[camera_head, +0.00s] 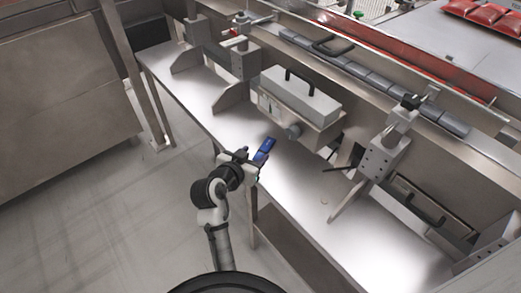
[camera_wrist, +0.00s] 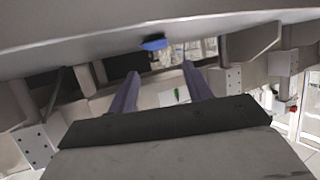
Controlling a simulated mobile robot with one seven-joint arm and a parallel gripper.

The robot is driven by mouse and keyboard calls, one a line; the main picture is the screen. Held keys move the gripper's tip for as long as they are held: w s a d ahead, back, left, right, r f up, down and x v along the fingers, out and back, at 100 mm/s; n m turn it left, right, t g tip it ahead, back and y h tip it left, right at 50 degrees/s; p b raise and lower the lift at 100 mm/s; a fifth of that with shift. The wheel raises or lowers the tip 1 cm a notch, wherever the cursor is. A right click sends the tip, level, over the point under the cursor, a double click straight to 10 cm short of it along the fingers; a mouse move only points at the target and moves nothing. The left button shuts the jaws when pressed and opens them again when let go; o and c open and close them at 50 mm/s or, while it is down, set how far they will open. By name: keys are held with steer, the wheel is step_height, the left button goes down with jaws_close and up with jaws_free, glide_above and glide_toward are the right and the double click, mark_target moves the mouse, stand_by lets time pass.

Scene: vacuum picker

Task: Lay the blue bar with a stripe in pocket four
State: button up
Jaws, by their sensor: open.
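The blue bar (camera_head: 265,148) lies on the steel shelf near its front edge, beside my gripper. It also shows in the wrist view (camera_wrist: 154,44) as a small blue shape at the edge of the shelf, ahead of my fingertips. The stripe is too small to make out clearly. My gripper (camera_head: 248,160) is at the shelf's front edge, just short of the bar. In the wrist view its two fingers (camera_wrist: 160,71) are spread apart with nothing between them. I cannot make out pocket four in either view.
The steel shelf (camera_head: 295,195) is mostly bare in front. A grey box with a black handle (camera_head: 300,95) overhangs it behind the bar. Upright brackets stand left (camera_head: 236,62) and right (camera_head: 378,158). A row of grey blocks (camera_head: 360,72) runs along the back. Red packs (camera_head: 475,12) lie far right.

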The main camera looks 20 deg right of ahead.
steer(key=shift+v, duration=2.25)
